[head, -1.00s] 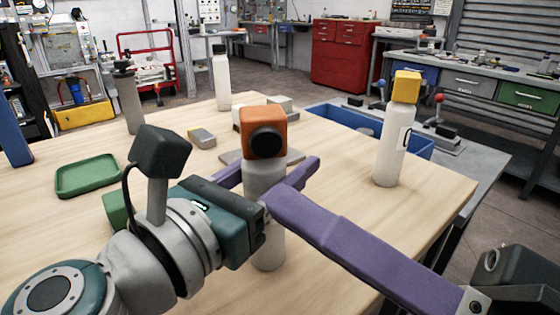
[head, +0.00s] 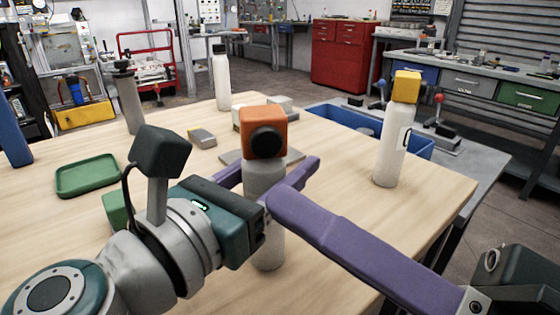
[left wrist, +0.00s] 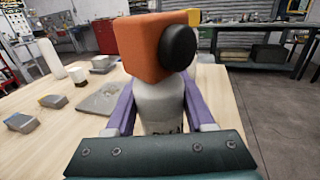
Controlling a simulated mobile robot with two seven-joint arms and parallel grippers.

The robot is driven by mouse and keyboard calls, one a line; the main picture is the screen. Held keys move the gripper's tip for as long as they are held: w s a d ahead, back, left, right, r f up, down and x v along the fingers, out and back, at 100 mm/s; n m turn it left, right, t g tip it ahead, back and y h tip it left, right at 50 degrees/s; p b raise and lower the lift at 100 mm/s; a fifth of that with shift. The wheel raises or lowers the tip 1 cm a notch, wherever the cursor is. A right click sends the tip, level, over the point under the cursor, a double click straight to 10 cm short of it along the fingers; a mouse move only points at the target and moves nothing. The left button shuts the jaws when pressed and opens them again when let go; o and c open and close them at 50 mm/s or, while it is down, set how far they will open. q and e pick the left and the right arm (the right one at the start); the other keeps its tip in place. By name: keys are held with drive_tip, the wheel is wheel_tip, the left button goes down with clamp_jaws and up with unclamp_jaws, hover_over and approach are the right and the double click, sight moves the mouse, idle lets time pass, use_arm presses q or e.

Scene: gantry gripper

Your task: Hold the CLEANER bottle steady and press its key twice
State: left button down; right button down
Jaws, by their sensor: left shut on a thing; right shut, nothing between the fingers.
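A grey-white bottle (head: 265,180) with an orange block-shaped head (head: 262,122) stands upright on the table. A round black key (head: 267,142) sticks out of the head toward me. My left gripper (head: 276,177) is shut around the bottle's body below the head, one purple finger on each side. The left wrist view shows the bottle (left wrist: 158,105) between the fingers, with dark lettering mostly hidden. My right gripper (head: 282,204) is shut and empty. Its purple fingertips are in front of the bottle, lower than the black key and apart from it in the picture.
A white bottle with a yellow head (head: 393,140) stands at the right. Another white bottle (head: 222,80) and a grey bottle (head: 130,100) stand farther back. A green tray (head: 88,176) lies at the left, and a blue bin (head: 345,118) is behind. The table's right front is clear.

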sight(267, 142)
drive_tip(key=shift+s, duration=0.1)
idle(0.4)
drive_tip(key=w, duration=0.6)
drive_tip(key=shift+a, duration=0.4)
drive_tip(key=shift+w, duration=0.15)
idle(2.0)
drive_tip(key=shift+w, duration=0.35)
drive_tip(key=shift+s, duration=0.45)
